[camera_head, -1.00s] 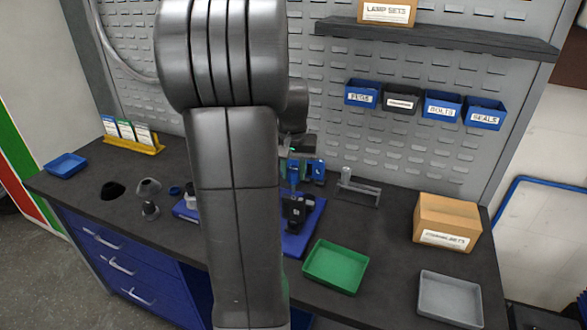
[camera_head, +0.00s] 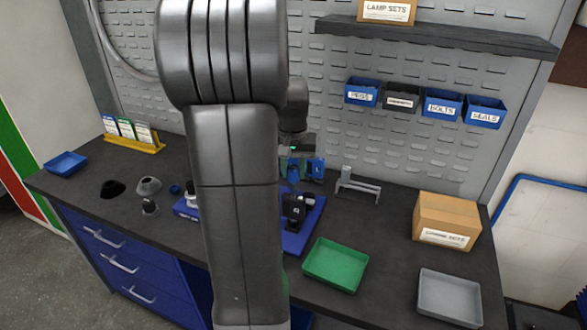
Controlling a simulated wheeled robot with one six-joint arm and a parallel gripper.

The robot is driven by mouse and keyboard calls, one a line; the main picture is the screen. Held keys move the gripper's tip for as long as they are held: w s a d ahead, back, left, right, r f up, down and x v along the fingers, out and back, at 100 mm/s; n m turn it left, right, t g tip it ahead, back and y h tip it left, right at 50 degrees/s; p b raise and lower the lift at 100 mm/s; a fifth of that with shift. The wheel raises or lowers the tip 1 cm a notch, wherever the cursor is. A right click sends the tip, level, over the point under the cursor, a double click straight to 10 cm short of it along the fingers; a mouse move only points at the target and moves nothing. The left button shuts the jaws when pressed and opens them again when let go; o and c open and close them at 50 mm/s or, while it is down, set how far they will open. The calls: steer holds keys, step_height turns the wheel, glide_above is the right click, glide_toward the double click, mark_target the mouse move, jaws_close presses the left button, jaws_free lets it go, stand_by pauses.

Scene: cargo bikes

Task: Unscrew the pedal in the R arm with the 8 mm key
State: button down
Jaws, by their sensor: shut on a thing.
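My gripper (camera_head: 299,166) is small and partly hidden behind my own arm, above the back of the blue base plate. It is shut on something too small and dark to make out. Blue pieces show at its lower end. A black part (camera_head: 297,207) stands on the blue plate (camera_head: 312,222), just below and in front of the gripper. I cannot tell whether it is the R arm or its pedal. The 8 mm key cannot be picked out. My arm hides the middle of the plate.
A grey stand (camera_head: 358,187) is right of the gripper. A green tray (camera_head: 335,265), a grey tray (camera_head: 449,298) and a cardboard box (camera_head: 446,222) lie to the right. Dark and grey cones (camera_head: 149,186) stand at left. Blue bins (camera_head: 443,104) hang on the back panel.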

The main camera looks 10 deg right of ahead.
steer(key=shift+f+b, duration=0.3)
steer(key=shift+f, duration=0.15)
stand_by(0.4)
stand_by(0.3)
steer(key=c, duration=1.7)
jaws_free()
jaws_close()
steer(key=n+p, duration=0.1)
steer(key=n, duration=0.5)
steer(key=shift+y, duration=0.3)
steer(key=shift+f, duration=0.1)
steer(key=shift+s+n, duration=0.1)
steer(key=shift+n, duration=0.2)
